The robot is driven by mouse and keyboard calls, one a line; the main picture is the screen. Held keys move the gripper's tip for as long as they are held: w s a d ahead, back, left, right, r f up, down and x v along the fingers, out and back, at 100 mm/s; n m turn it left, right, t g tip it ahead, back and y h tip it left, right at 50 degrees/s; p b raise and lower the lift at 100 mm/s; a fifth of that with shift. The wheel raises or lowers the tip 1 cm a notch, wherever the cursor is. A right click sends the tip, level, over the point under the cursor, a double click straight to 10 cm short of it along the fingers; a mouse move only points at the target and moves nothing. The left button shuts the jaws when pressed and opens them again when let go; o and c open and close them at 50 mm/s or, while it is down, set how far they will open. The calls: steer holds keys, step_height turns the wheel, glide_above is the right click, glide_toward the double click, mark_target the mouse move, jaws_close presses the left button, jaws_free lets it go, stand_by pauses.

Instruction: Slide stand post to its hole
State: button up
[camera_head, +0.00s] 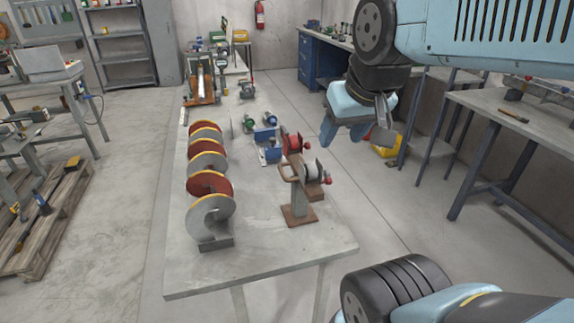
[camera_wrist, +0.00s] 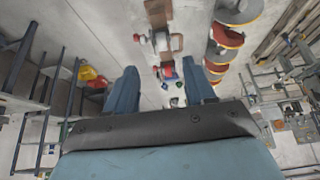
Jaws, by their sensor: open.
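A stand with a grey post (camera_head: 298,200) on a brown base plate stands upright near the front right of the grey table. Red knobs and a pale round part sit at its top. In the wrist view the stand (camera_wrist: 158,14) shows at the upper middle, beyond my fingertips. My gripper (camera_head: 341,136) is open and empty, in the air to the right of the table and apart from the stand. Its two fingers also show spread in the wrist view (camera_wrist: 161,86). I cannot make out the post's hole in either view.
A red and grey auger (camera_head: 208,165) lies along the table's left side, with its end block (camera_head: 214,244) near the front. A blue vice-like tool (camera_head: 267,146) and several small tools stand behind the stand. The table's front right corner is clear. A workbench (camera_head: 520,125) stands at right.

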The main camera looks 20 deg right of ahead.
steer(key=shift+w, duration=0.1)
steer(key=shift+c, duration=0.8)
steer(key=shift+w+r, duration=0.1)
steer(key=shift+w, duration=0.15)
steer(key=shift+c, duration=0.3)
steer(key=g+h, duration=0.2)
steer(key=g, duration=0.4)
glide_above(281, 169)
steer(key=a, duration=0.3)
step_height(281, 169, down, 8)
steer(key=d+f, duration=0.1)
steer(key=f, duration=0.7)
steer(key=d+f, duration=0.1)
steer(key=f, duration=0.4)
steer(key=shift+w+d, duration=0.1)
steer(key=shift+d, duration=0.25)
jaws_close()
steer(key=shift+r, duration=0.1)
